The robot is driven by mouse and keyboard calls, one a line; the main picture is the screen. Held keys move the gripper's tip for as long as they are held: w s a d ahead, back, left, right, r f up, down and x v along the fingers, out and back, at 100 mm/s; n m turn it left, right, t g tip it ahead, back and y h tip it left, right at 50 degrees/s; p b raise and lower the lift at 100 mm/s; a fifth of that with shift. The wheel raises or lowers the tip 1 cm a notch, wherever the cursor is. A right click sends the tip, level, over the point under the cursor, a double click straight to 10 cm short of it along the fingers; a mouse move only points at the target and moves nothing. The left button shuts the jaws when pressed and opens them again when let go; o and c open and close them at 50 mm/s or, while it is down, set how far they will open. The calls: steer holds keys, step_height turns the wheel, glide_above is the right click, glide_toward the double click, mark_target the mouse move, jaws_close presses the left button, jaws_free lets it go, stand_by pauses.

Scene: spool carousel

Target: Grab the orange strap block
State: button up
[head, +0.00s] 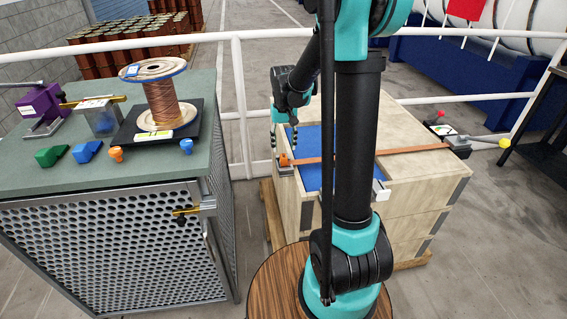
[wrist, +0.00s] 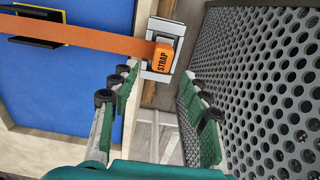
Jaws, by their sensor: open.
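The orange strap block (wrist: 162,57), marked STRAP, sits in a pale metal holder (wrist: 178,34) at the crate's edge, at the end of an orange strap (wrist: 70,36). In the head view the block (head: 284,160) shows small at the left edge of the wooden crate (head: 430,182), and the strap runs right across the crate top. My gripper (wrist: 157,115) is open, with its green-padded fingers to the left and right just below the block in the wrist view. Nothing shows between the fingers. The gripper also shows in the head view (head: 282,146), partly hard to make out.
A workbench (head: 120,150) with a perforated metal side (wrist: 275,80) stands close on the gripper's right in the wrist view. On it are a copper wire spool (head: 165,100), a purple clamp (head: 40,103) and small coloured blocks. A white railing (head: 238,105) runs behind.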

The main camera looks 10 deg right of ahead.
mark_target(284, 156)
steer(key=shift+s+a+f, duration=0.1)
steer(key=shift+s+f, duration=0.1)
steer(key=shift+f, duration=1.15)
steer(key=shift+s+f, duration=0.15)
steer(key=shift+f, duration=1.15)
steer(key=shift+c, duration=0.3)
jaws_close()
